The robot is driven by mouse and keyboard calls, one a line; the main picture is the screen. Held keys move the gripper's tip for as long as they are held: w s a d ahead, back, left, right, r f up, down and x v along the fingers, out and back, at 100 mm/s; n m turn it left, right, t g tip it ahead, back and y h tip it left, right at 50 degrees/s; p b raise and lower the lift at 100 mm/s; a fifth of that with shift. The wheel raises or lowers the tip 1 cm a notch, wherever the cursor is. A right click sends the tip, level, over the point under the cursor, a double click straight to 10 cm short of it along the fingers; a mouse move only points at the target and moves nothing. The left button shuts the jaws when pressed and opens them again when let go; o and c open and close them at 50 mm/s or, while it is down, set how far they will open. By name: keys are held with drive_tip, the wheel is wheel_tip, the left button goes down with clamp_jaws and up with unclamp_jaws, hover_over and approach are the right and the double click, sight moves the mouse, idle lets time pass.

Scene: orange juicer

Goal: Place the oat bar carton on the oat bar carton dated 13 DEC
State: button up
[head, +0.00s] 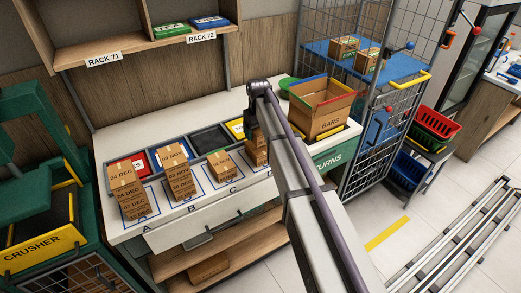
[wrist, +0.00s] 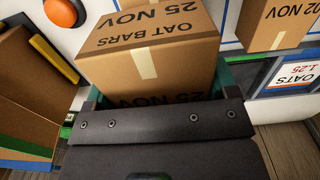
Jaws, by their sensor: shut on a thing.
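My gripper (wrist: 162,92) is shut on a brown oat bar carton (wrist: 150,45) marked "OAT BARS 25 NOV" in the wrist view; its fingers lie at the carton's two sides. In the head view my arm hides the gripper. Cartons (head: 257,152) show partly beside the arm there, and I cannot tell whether the held one is among them. On the counter, a stack (head: 128,188) stands at A with a 24 DEC carton on top, a stack (head: 177,170) at B with 03 NOV on top, and cartons (head: 222,165) at C. I cannot read 13 DEC on any carton.
An open "BARS" box (head: 320,108) stands at the counter's right end, and its flaps show left in the wrist view. Another carton marked 02 NOV (wrist: 280,20) is at upper right there, near an oats price label (wrist: 300,72). A wire cage (head: 385,130) stands right of the counter.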

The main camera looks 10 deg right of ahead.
wheel_tip(320, 180, down, 5)
drive_tip(key=b, duration=0.3)
drive_tip(key=shift+b, duration=0.35)
drive_tip(key=shift+r, duration=0.3)
drive_tip(key=shift+f, duration=0.15)
drive_tip(key=o, duration=0.9)
wheel_tip(320, 180, up, 13)
drive_tip(key=p, duration=1.2)
drive_tip(key=shift+f+p, duration=0.2)
drive_tip(key=shift+p, duration=0.2)
drive_tip(key=shift+s+f, duration=0.15)
drive_tip(key=shift+s, duration=0.2)
drive_tip(key=s+m, duration=0.4)
drive_tip(key=s, duration=2.7)
drive_tip(key=f+b, duration=0.4)
drive_tip(key=w+f+b, duration=0.1)
drive_tip(key=f+b, duration=0.1)
